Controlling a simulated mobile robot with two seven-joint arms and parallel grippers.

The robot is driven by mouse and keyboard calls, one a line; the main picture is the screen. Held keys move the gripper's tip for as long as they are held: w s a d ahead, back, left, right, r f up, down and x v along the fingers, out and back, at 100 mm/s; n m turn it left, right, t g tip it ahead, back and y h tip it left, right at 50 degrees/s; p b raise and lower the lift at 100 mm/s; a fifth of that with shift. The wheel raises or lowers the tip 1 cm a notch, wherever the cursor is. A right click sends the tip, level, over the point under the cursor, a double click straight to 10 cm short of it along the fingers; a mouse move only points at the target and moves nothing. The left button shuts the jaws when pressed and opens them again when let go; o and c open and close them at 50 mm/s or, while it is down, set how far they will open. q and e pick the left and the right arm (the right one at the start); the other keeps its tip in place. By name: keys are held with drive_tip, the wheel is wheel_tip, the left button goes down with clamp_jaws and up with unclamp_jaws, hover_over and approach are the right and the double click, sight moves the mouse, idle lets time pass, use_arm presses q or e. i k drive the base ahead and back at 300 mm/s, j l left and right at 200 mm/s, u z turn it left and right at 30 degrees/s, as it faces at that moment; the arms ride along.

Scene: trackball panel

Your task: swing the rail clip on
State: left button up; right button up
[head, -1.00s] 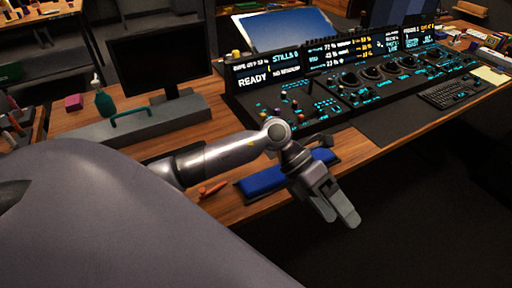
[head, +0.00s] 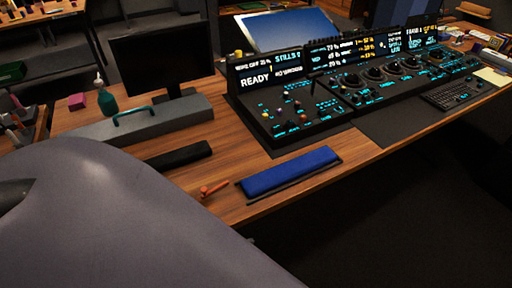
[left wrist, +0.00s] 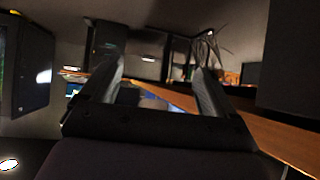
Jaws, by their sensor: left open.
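I cannot pick out a rail clip with certainty. A small orange-red piece (head: 214,188) with a lever-like shape lies at the front edge of the wooden desk (head: 230,140), left of a blue padded rest (head: 290,172). In the left wrist view my left gripper (left wrist: 160,72) is open, with nothing between its two fingers. That view looks sideways along a desk edge, with no clip I can make out. The left gripper does not clearly show in the head view. My right gripper is in neither view.
A control panel (head: 290,118) with lit screens stands behind the blue rest. A black bar (head: 180,156), a grey block with a green handle (head: 140,119), a monitor (head: 160,58) and a green bottle (head: 107,102) are at left. A keyboard (head: 455,93) is at right.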

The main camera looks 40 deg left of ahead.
sight(206, 193)
drive_tip(key=l+u, duration=0.1)
drive_tip(key=u, duration=0.35)
drive_tip(key=l+u, duration=0.1)
drive_tip(key=u, duration=0.35)
drive_tip(key=k+l+u, duration=0.1)
drive_tip(key=u, duration=0.3)
drive_tip(key=k+u, duration=0.1)
drive_tip(key=u, duration=0.35)
